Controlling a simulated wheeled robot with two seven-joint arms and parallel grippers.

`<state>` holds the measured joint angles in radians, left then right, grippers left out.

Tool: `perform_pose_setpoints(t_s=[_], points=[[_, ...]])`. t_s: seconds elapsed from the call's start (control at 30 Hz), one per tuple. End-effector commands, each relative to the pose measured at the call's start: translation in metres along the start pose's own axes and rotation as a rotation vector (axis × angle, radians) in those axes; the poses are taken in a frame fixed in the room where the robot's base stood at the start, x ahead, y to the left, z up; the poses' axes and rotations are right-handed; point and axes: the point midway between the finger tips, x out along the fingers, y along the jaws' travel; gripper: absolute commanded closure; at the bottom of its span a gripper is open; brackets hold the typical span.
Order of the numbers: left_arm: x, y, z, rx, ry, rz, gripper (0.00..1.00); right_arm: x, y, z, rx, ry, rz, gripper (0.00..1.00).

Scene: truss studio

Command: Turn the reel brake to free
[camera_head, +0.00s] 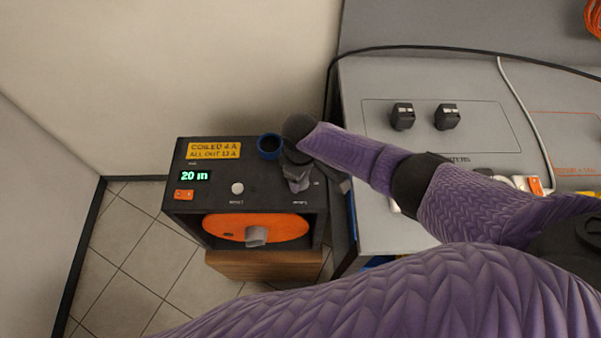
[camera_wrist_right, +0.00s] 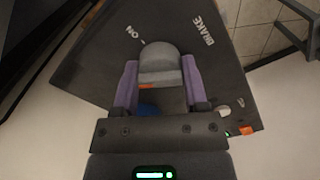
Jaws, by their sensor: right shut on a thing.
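The reel box (camera_head: 265,191) is dark, with an orange reel (camera_head: 215,226) in its front opening. The brake knob (camera_wrist_right: 160,55) is grey and rounded, on the box's top panel in the right wrist view. "ON" (camera_wrist_right: 132,32) is printed beside it with a short white dash, and "BRAKE" (camera_wrist_right: 204,31) stands to its right. An orange mark (camera_wrist_right: 147,86) shows at the knob's near side. My right gripper (camera_wrist_right: 160,75) is shut on the knob, a purple finger on each side. In the head view my right gripper (camera_head: 297,175) covers most of the knob. My left gripper is not in view.
The box top carries a yellow label (camera_head: 214,150), a green "20 m" display (camera_head: 195,176), an orange switch (camera_head: 184,194), a pale button (camera_head: 237,188) and a blue ring (camera_head: 269,146).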

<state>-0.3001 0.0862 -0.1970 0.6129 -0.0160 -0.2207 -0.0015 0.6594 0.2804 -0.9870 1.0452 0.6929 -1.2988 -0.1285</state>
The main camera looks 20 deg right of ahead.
Motion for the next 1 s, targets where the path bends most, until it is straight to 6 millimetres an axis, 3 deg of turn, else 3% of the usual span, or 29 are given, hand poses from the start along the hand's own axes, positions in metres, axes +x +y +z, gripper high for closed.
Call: perform_pose_setpoints(t_s=[0.5, 1.0], points=[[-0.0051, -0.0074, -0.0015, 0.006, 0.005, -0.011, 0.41, 0.0, -0.0006, -0.0004, -0.412, 0.002, -0.001, 1.0], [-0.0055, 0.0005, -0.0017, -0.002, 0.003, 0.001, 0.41, 0.0, -0.0006, -0.0007, -0.56, 0.003, -0.001, 1.0]])
